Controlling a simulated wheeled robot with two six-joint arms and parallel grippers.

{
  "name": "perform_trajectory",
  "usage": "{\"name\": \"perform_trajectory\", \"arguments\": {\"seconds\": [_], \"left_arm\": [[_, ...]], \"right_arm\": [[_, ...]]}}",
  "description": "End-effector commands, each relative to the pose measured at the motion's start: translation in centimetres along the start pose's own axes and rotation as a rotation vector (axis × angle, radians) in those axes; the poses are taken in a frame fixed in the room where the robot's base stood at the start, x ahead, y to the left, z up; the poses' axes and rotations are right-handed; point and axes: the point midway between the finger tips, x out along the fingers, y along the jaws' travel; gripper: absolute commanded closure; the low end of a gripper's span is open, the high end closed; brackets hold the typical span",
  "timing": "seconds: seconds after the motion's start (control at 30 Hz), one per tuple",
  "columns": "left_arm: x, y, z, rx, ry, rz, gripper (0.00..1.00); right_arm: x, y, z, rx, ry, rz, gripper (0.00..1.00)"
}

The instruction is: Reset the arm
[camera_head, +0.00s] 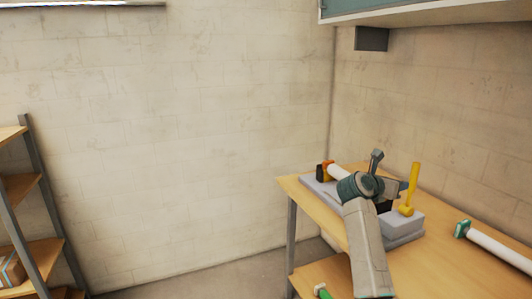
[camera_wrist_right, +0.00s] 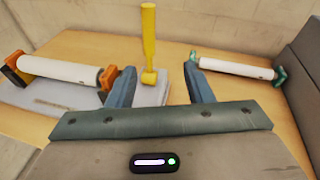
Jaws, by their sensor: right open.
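My right gripper (camera_wrist_right: 159,84) is open, with nothing between its fingers. It also shows in the head view (camera_head: 391,172), above the laminator on the table. The laminator's grey base (camera_head: 404,222) carries a white roller with orange ends (camera_wrist_right: 62,71), partly hidden by my arm in the head view. A yellow lever (camera_head: 415,182) stands upright at the laminator; in the wrist view (camera_wrist_right: 148,35) it appears beyond and between the fingertips, apart from them as far as I can tell. My left gripper is not in view.
A white roller with green ends (camera_wrist_right: 235,67) lies on the wooden table (camera_head: 440,272) to the right. A green-ended item (camera_head: 322,291) is on the lower shelf. A shelf rack (camera_head: 38,185) stands at left. A cabinet (camera_head: 425,12) hangs above. The floor between is clear.

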Motion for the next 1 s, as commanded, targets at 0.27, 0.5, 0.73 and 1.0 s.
{"name": "perform_trajectory", "arguments": {"seconds": [0.27,0.5,0.73,1.0], "left_arm": [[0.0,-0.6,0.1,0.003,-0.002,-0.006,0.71],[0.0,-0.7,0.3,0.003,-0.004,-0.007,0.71],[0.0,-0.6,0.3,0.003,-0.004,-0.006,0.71],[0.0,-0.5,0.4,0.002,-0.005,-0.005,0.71]], "right_arm": [[-1.4,-2.7,-0.4,-0.251,-0.407,-0.001,0.53],[-8.8,-3.5,-3.5,-0.741,-0.925,0.040,0.53],[-17.4,-3.0,-12.5,-1.327,-1.339,0.160,0.53],[-24.4,-7.4,-28.9,-2.093,-1.651,0.470,0.53]]}}
